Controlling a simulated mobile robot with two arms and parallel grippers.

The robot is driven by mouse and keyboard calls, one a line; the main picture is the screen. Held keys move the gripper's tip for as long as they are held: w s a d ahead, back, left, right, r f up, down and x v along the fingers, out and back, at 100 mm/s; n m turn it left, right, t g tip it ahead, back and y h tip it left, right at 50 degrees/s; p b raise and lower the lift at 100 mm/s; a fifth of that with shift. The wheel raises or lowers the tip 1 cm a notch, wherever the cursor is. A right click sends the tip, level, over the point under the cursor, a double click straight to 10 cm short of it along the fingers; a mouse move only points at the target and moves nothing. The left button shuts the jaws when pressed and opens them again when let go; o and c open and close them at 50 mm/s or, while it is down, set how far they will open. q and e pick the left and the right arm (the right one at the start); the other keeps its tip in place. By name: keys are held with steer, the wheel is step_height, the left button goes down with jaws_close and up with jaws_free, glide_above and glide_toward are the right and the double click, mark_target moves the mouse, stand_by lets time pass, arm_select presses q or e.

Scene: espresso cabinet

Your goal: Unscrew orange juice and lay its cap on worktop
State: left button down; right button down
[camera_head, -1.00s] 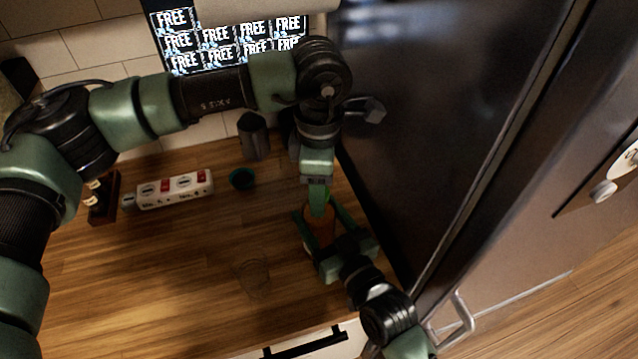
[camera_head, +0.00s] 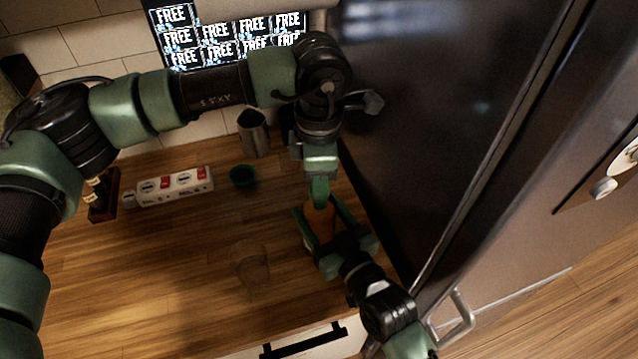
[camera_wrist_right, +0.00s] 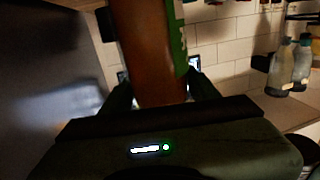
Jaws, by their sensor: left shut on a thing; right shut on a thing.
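The orange juice bottle (camera_head: 321,222) stands on the wooden worktop (camera_head: 190,270) beside the dark fridge. My right gripper (camera_head: 322,228) is shut around its body from the front. In the right wrist view the orange bottle (camera_wrist_right: 150,50), with a green and white label edge, sits between my right fingers (camera_wrist_right: 160,88). My left gripper (camera_head: 319,192) points down from above and is shut at the bottle's top. The cap is hidden by the left fingers, so I cannot tell whether it is loose.
A clear glass (camera_head: 251,265) stands on the worktop left of the bottle. A small dark green bowl (camera_head: 242,177), a metal pitcher (camera_head: 253,133) and a power strip (camera_head: 175,187) are further back. The fridge (camera_head: 440,120) closes off the right. The front-left worktop is clear.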

arm_select(q)
steer(key=shift+r, duration=0.15)
steer(key=shift+r, duration=0.45)
arm_select(e)
steer(key=shift+f, duration=0.1)
arm_select(q)
steer(key=shift+r, duration=0.55)
steer(key=shift+r, duration=1.95)
arm_select(e)
steer(key=shift+c, duration=1.5)
jaws_free()
